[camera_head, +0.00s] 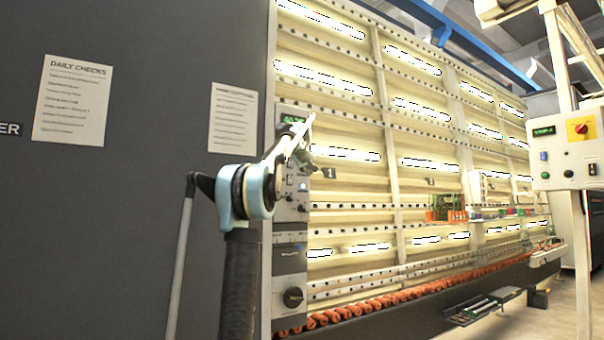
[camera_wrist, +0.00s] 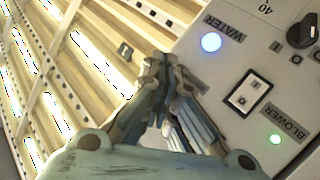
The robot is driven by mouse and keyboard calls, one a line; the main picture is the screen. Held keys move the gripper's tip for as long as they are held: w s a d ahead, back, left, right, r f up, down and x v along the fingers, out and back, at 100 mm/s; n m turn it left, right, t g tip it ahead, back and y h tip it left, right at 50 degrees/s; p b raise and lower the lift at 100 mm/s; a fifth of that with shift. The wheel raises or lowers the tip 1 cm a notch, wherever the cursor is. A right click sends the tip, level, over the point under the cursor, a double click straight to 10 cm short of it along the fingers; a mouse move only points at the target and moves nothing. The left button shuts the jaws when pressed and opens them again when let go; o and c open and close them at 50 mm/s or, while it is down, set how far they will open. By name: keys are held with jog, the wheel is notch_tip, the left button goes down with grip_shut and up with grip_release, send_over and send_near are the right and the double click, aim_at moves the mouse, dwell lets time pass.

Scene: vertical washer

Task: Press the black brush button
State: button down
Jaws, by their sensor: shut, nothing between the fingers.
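The grey control panel (camera_head: 289,262) stands at the near end of the washer, and my gripper (camera_head: 306,150) is in front of its upper part. In the wrist view, my gripper (camera_wrist: 166,62) is shut and empty, its fingertips over the left edge of the panel (camera_wrist: 222,72). A partly covered dark label (camera_wrist: 196,84) lies just right of the fingers; I cannot read it. I cannot make out the black brush button; the fingers may hide it. Whether the fingertips touch the panel cannot be told.
A lit blue WATER light (camera_wrist: 211,42), a switch (camera_wrist: 247,93), a green BLOWER light (camera_wrist: 276,139) and a black knob (camera_wrist: 303,31) are on the panel. The washer's slatted wall (camera_head: 335,190) runs right. A control box (camera_head: 565,150) hangs at far right.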

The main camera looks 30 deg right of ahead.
jog(key=s, duration=0.5)
dwell(0.3)
jog(key=shift+a, duration=0.1)
dwell(0.7)
jog(key=s+a+f+n+g+y, duration=0.1)
jog(key=s+a+f+y, duration=0.3)
jog(key=a+f, duration=1.3)
jog(key=s+a+f+n+g+y, duration=0.1)
jog(key=s+a+f+g+y, duration=0.15)
jog(key=a+f, duration=1.45)
jog(key=s+a+f+g+y, duration=0.1)
jog(key=s+a+f, duration=0.6)
jog(key=s+f, duration=0.3)
jog(key=s+a+f+n+g+y, duration=0.1)
jog(key=s+a+f+g, duration=0.1)
jog(key=s+a+f, duration=0.5)
jog(key=s+a+f+g+y, duration=0.1)
jog(key=s+a+f+g, duration=0.1)
jog(key=s+a+f, duration=0.5)
jog(key=s+f, duration=0.6)
jog(key=f, duration=0.4)
jog(key=shift+s+f, duration=0.2)
jog(key=shift+s, duration=0.15)
